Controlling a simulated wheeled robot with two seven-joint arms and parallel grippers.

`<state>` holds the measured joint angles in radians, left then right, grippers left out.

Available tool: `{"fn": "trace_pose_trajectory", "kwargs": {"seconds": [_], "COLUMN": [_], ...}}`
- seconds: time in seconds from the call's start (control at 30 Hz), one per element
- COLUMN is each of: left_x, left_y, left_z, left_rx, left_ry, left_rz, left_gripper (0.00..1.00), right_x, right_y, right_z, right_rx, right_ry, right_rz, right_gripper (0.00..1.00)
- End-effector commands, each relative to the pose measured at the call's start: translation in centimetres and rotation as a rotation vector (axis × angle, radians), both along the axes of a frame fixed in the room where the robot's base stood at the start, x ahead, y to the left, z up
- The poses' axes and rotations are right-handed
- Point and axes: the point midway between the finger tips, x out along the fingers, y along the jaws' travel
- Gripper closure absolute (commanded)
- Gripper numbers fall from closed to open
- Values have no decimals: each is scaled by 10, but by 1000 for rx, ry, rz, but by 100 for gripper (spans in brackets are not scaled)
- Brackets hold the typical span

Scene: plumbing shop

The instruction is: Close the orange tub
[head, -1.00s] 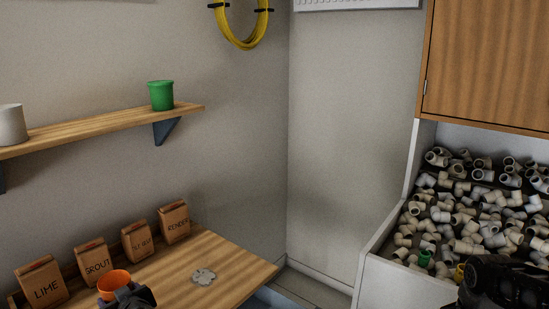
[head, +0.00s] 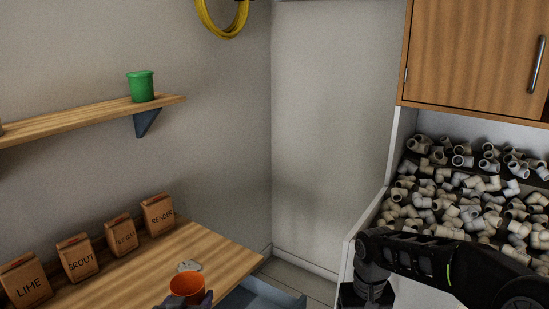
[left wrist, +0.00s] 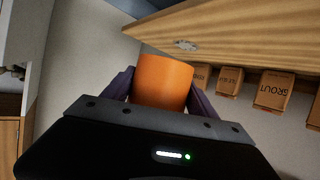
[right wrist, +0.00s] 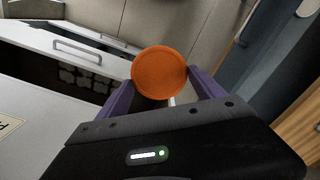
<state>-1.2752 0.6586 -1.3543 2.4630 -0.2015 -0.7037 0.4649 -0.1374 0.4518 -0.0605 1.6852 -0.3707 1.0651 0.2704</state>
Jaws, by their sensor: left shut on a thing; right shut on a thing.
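An orange tub (head: 187,286) shows at the bottom of the head view, its open top facing up with no lid on it. My left gripper (head: 183,303) is shut on the tub, one finger on each side; the left wrist view also shows the tub (left wrist: 162,82) between the purple fingers. An orange round lid (right wrist: 160,72) is between the fingers of my right gripper (right wrist: 160,88), which is shut on it. The lid is apart from the tub. In the head view my right arm comes in from the right, and its gripper and the lid are out of that frame.
A wooden bench (head: 140,278) holds several labelled brown bags (head: 77,257) and a flat grey patch (head: 190,266). A blue-grey drawer (head: 272,293) juts out below. A white bin (head: 367,217) of pipe fittings is at right, under a wooden cabinet (head: 475,60).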

Motion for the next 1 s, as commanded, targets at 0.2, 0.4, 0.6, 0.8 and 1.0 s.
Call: {"fn": "trace_pose_trajectory", "kwargs": {"seconds": [0.2,0.4,0.6,0.8,1.0], "left_x": [0,-1,-10,-26,-45], "left_y": [1,-2,-21,-59,-105], "left_z": [0,-2,-14,-37,-63], "left_rx": [-1,-1,-4,-2,-2], "left_ry": [0,1,1,4,4], "left_rz": [1,-13,-99,-275,-483], "left_gripper": [100,100,100,100,100], "right_x": [0,0,0,0,0], "right_y": [-1,-1,-1,-1,-1], "right_z": [0,0,0,0,0], "right_rx": [0,0,0,0,0], "right_ry": [0,0,0,0,0], "right_rz": [-2,-3,-3,-3,-3], "right_gripper": [59,59,59,59,59]}}
